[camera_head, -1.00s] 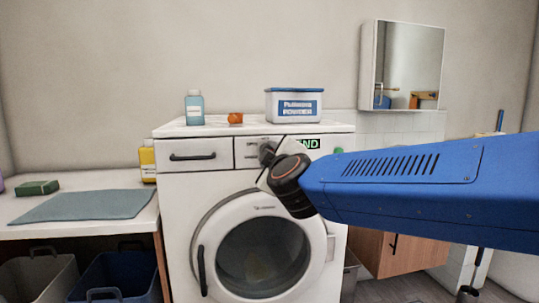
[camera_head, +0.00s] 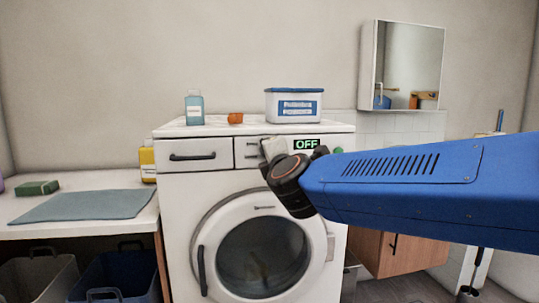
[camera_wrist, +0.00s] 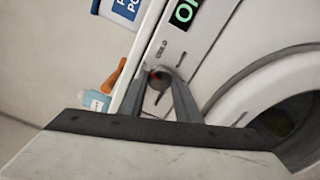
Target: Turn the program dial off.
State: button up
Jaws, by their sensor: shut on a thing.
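Part of the display shows at the top of the wrist view (camera_wrist: 186,12).
The washing machine (camera_head: 180,215) has a round door (camera_head: 262,255) below the panel. A blue bottle (camera_head: 194,107), an orange object (camera_head: 235,118) and a washing powder box (camera_head: 294,105) stand on top. A counter with a cloth (camera_head: 85,205) is at left.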

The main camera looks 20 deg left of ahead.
jog(key=shift+f+n, duration=0.15)
jog(key=shift+n, duration=0.45)
jog(key=o, duration=1.1)
jog(key=shift+c, duration=0.2)
